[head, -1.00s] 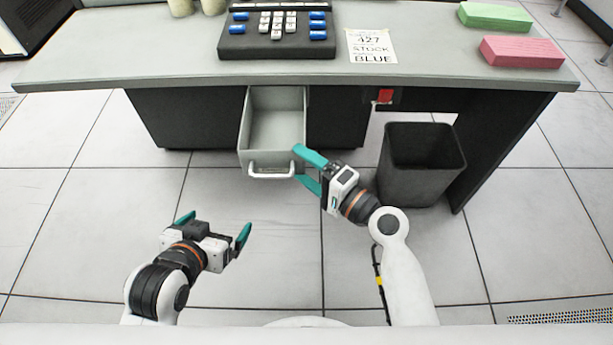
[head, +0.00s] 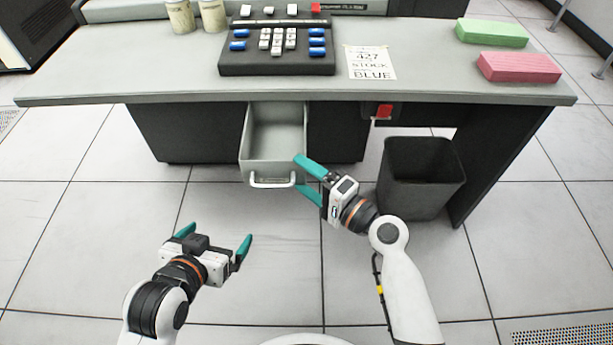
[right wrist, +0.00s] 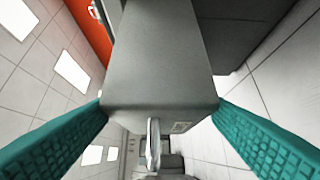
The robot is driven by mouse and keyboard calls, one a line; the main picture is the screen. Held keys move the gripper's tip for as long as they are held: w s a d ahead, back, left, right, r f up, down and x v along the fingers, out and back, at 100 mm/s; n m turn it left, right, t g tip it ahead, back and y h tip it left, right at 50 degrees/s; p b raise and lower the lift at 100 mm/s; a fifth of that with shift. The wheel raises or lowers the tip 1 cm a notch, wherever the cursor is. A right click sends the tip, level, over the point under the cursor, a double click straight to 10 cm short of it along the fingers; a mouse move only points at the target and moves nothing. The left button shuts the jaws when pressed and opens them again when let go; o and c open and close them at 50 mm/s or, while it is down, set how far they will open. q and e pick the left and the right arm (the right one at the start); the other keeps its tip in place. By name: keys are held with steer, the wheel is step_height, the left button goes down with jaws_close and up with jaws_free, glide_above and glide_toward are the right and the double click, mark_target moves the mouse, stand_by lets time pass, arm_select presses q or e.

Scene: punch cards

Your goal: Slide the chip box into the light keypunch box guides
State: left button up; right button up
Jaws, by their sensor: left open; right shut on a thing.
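The chip box (head: 273,170) is a grey open-topped box with a light handle on its front. It stands out from under the front edge of the keypunch desk (head: 200,88), between dark panels; its rear is hidden by the desktop. My right gripper (head: 303,178) is shut on the box near its right front corner. The right wrist view shows the box (right wrist: 160,60) between the two teal fingers. The guides are hidden, so I cannot tell how the box sits in them. My left gripper (head: 212,245) is open and empty over the floor at lower left.
A dark waste bin (head: 425,190) stands right of the box, near my right arm. A red part (head: 384,111) hangs under the desk edge. The desktop holds a keyboard (head: 277,45), a paper sign (head: 371,62), and green (head: 491,33) and pink (head: 519,67) card stacks.

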arm_select(q)
steer(key=shift+f, duration=0.1)
arm_select(e)
steer(key=shift+w+r, duration=0.1)
steer(key=shift+w, duration=0.15)
stand_by(0.3)
arm_select(q)
steer(key=shift+w+d+r+t+h+b, duration=0.15)
steer(key=shift+w+d+r+t, duration=0.05)
steer(key=shift+w+r+t, duration=0.25)
steer(key=shift+w+d+r+t+h+b, duration=0.2)
steer(key=shift+w+r+t, duration=0.15)
steer(key=shift+r, duration=0.2)
arm_select(e)
steer(key=shift+w, duration=1.8)
arm_select(q)
step_height(320, 180, up, 8)
steer(key=w+d+t+h+b, duration=0.2)
steer(key=t, duration=0.4)
steer(key=shift+w, duration=0.4)
arm_select(e)
steer(key=w, duration=0.7)
arm_select(q)
steer(key=shift+r, duration=0.1)
arm_select(e)
steer(key=shift+w, duration=0.1)
